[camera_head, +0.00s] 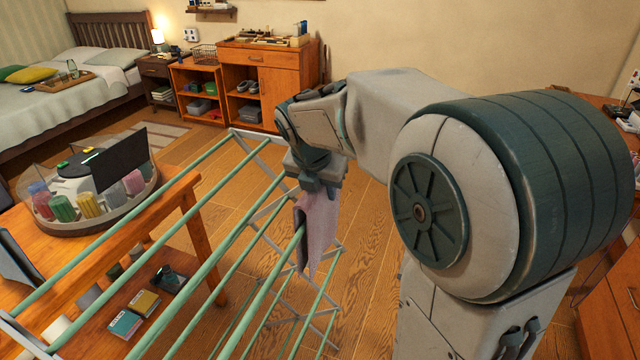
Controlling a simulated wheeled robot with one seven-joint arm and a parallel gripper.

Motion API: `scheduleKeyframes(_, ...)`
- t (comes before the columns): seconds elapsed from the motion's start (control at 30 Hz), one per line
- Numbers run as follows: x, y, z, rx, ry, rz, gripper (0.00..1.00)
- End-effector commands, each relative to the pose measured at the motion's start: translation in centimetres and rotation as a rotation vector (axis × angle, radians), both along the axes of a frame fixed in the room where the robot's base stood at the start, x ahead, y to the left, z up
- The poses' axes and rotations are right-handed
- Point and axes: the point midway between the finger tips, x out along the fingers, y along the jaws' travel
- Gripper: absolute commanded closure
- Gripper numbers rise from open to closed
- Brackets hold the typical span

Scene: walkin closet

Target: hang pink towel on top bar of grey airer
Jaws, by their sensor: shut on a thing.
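The pink towel (319,228) hangs down from my gripper (311,186), which is shut on its upper edge. The towel is over the right side of the airer, close beside a green bar end; I cannot tell whether it touches or drapes over that bar. The airer (259,138) has a grey frame and several long green bars running from the lower left to the middle of the view. The fingertips are partly hidden by the gripper's body and the towel.
A wooden table (190,215) with a round clear-sided organizer (95,205) stands left of the airer. Books (135,313) lie on its lower shelf. A bed (60,100) and wooden cabinets (262,60) line the back. Wooden floor is clear behind the airer.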

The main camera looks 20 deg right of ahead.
Motion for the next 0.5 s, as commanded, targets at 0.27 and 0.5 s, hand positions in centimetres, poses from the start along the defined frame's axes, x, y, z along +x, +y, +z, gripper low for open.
scheduleKeyframes(0.27, 0.0, 0.0, -2.5, 0.0, 0.0, 0.001, 1.0)
scheduleKeyframes(0.5, 0.0, 0.0, -3.7, 0.001, -0.001, 0.0, 1.0)
